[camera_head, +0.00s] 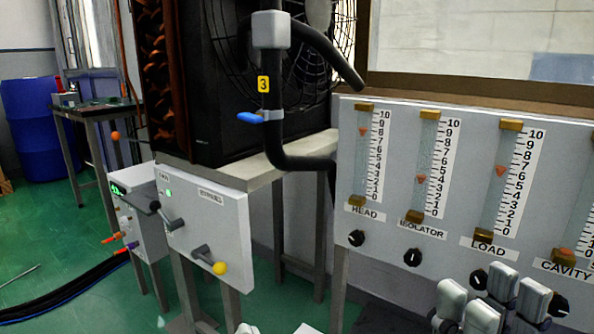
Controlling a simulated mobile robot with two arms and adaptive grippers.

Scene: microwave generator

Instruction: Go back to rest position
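My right gripper (491,300) is at the bottom right, in front of the lower part of the flow meter panel. Its light grey fingers with dark joints point up and stand apart, with nothing seen between them. It overlaps the panel's lower edge in the picture; I cannot tell how near it is. At the bottom edge, left of centre, small pale tips (305,328) show that may belong to my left gripper; the rest is cut off.
The flow meter panel (348,215) has black knobs. A blue-handled valve (250,118) sits on a black pipe (272,100). Black cables (75,290) lie on the green floor. A blue barrel (35,130) stands behind.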

